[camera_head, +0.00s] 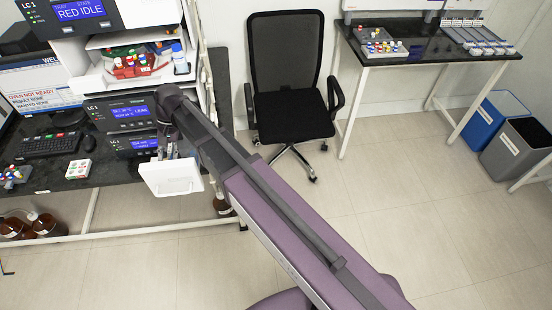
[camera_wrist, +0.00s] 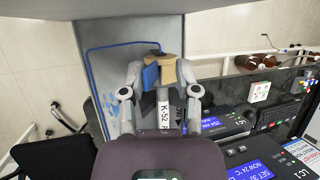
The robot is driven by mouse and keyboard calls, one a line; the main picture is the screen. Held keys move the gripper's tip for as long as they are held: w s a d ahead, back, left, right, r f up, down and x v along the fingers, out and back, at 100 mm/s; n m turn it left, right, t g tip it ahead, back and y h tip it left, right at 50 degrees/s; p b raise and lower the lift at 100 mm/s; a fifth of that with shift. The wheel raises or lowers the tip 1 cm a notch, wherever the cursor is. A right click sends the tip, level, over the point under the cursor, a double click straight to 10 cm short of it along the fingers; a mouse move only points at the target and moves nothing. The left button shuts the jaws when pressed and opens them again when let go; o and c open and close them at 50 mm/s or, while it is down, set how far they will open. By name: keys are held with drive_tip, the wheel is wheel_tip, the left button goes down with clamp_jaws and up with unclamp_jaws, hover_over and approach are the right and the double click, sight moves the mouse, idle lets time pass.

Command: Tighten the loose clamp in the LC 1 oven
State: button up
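The LC 1 stack stands at left in the head view, with two blue displays on its lower modules (camera_head: 128,111). A white oven door (camera_head: 172,178) hangs open at its front. My gripper (camera_head: 168,152) is at this opening. In the wrist view my gripper (camera_wrist: 160,72) has its two fingers apart, one on each side of a tan clamp (camera_wrist: 168,70) with a blue part (camera_wrist: 150,77) at its left. I cannot tell whether the fingers touch them. A white column labelled K-52 (camera_wrist: 164,108) lies below the clamp, its lower end hidden by my gripper body.
Blue tubing (camera_wrist: 90,75) runs along the grey panel beside the clamp. A black chair (camera_head: 290,85) stands right of the stack. The floor is clear in the middle.

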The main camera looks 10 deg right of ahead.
drive_tip(key=shift+w+a+r+h, duration=0.1)
drive_tip(key=shift+a+r+h, duration=0.15)
drive_tip(key=shift+h, duration=0.25)
drive_tip(key=shift+r+p, duration=0.25)
drive_tip(key=shift+p, duration=0.25)
drive_tip(key=p+v, duration=1.2)
drive_tip(key=v, duration=0.1)
drive_tip(key=s+d+f+t+b, duration=0.1)
drive_tip(key=s+d+f+b, duration=0.2)
drive_tip(key=d+f+b, duration=0.3)
drive_tip(key=s+d+f+t+h+b, duration=0.1)
drive_tip(key=d+f+b, duration=0.6)
drive_tip(key=d, duration=0.7)
drive_tip(key=s+d+f+t+h+b, duration=0.1)
drive_tip(key=s+d+f+b, duration=0.3)
drive_tip(key=d, duration=0.7)
wheel_tip(320, 180, down, 4)
drive_tip(key=b, duration=0.2)
drive_tip(key=shift+s+t+b, duration=0.3)
drive_tip(key=shift+s+t, duration=0.05)
drive_tip(key=shift+t, duration=0.05)
drive_tip(key=shift+f, duration=0.1)
